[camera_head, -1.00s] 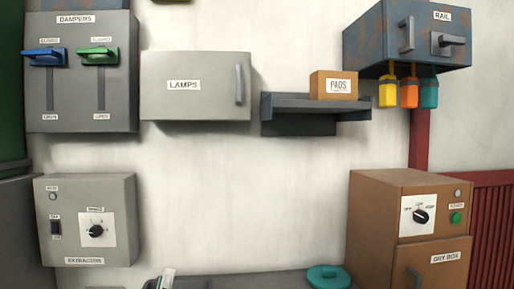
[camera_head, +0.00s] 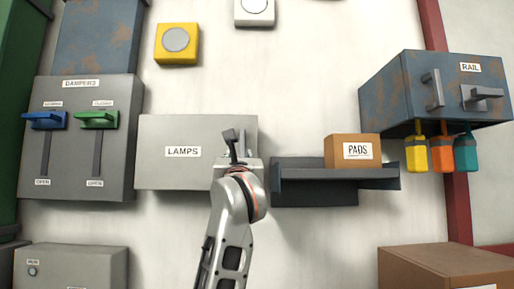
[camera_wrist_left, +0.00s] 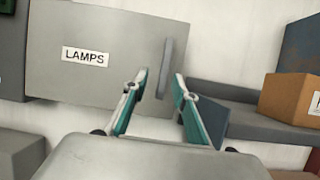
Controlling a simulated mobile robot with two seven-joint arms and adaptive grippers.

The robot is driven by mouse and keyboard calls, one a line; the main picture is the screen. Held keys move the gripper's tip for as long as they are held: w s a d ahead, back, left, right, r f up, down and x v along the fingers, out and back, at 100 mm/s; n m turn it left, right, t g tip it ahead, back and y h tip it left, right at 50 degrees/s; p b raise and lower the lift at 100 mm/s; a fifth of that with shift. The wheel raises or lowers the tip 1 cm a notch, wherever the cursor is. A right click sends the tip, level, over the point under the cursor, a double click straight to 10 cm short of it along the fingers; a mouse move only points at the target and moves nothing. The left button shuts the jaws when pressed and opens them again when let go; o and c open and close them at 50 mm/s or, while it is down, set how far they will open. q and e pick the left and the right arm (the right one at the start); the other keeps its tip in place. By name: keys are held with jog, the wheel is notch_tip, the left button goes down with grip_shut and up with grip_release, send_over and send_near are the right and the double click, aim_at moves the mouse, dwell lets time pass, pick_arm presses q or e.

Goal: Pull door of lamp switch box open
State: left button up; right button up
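The grey lamp switch box (camera_head: 180,171), labelled LAMPS, hangs on the wall in the head view. Its door (camera_wrist_left: 95,35) looks shut and flat in the left wrist view. The upright grey door handle (camera_wrist_left: 167,66) is at the door's right side. My left gripper (camera_wrist_left: 159,84) is open, its two teal-padded fingers apart on either side of the handle's lower part, with no clear contact. In the head view my left gripper (camera_head: 236,145) covers the door's right part and hides most of the handle. My right gripper is not in view.
A dark shelf (camera_head: 300,185) with a PADS box (camera_head: 352,152) is right of the lamp box. The dampers panel (camera_head: 70,168) with blue and green levers is close on the left. The rail box (camera_head: 440,88) is farther right. Bare wall is above and below the lamp box.

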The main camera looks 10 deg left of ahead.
aim_at(243, 146)
pick_arm(q)
jog(key=shift+w+d+r, duration=0.25)
jog(key=shift+d+r, duration=0.2)
jog(key=shift+r, duration=0.25)
jog(key=p+x, duration=0.2)
jog(key=x, duration=0.3)
jog(key=shift+w+a+r, duration=0.15)
jog(key=shift+w+a, duration=0.05)
jog(key=shift+w, duration=0.15)
jog(key=shift+w+a+r+p, duration=0.2)
jog(key=shift+w+p, duration=0.2)
jog(key=shift+w, duration=0.2)
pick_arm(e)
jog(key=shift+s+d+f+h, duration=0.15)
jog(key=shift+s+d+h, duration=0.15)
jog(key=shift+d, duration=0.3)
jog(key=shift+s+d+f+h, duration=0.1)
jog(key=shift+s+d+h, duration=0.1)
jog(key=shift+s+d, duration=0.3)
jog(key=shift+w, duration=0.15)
pick_arm(q)
grip_shut()
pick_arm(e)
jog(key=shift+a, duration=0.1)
